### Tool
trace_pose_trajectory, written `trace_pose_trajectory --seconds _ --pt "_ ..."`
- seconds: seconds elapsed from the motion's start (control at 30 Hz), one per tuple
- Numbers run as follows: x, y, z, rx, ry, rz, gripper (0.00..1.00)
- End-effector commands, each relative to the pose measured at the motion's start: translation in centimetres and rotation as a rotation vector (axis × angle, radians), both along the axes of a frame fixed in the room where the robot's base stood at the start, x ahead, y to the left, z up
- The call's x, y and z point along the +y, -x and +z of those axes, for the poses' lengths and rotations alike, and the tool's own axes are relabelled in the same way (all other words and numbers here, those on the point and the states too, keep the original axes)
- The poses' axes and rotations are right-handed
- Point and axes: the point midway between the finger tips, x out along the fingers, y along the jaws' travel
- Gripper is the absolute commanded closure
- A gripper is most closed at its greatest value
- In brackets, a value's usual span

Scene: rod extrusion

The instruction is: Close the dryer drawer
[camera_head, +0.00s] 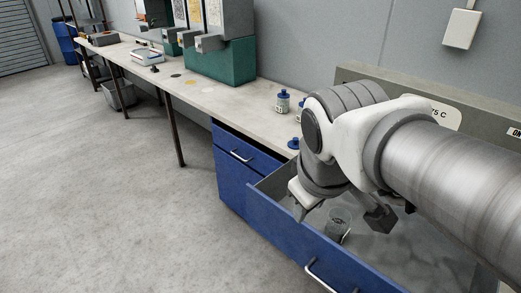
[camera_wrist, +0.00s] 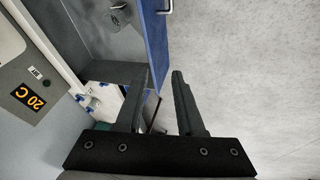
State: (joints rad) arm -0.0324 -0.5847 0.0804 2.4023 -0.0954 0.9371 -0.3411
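The dryer drawer (camera_head: 275,213) is pulled out at the lower right, with a blue front, a bar handle (camera_head: 320,275) and a grey interior. A clear glass container (camera_head: 338,226) with dark contents stands inside. My gripper (camera_head: 340,216) is above the drawer, fingers apart and empty, one near the front panel's top edge and one over the interior. In the wrist view the open fingers (camera_wrist: 163,73) point toward the blue front panel (camera_wrist: 155,40). I cannot tell whether they touch it. The glass container also shows in the wrist view (camera_wrist: 119,18).
The dryer housing (camera_head: 352,77) stands at the right, with a "20 C" display (camera_wrist: 29,97) in the wrist view. The floor in front (camera_head: 110,190) is clear.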

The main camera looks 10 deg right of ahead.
Motion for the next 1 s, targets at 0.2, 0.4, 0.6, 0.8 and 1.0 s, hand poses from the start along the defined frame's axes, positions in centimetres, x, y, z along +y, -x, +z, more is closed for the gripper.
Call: trace_pose_trajectory --seconds 0.2,0.4,0.6,0.8,1.0 --pt "2.7 -4.1 -6.9 0.179 0.319 0.596 1.0" --pt "6.0 -7.5 -12.2 0.33 0.543 1.136 1.0" --pt "8.5 -9.6 -15.5 0.422 0.667 1.501 1.0" --pt "9.1 -10.2 -16.7 0.447 0.7 1.609 1.0" --pt "8.2 -10.8 -19.5 0.45 0.699 1.608 1.0"
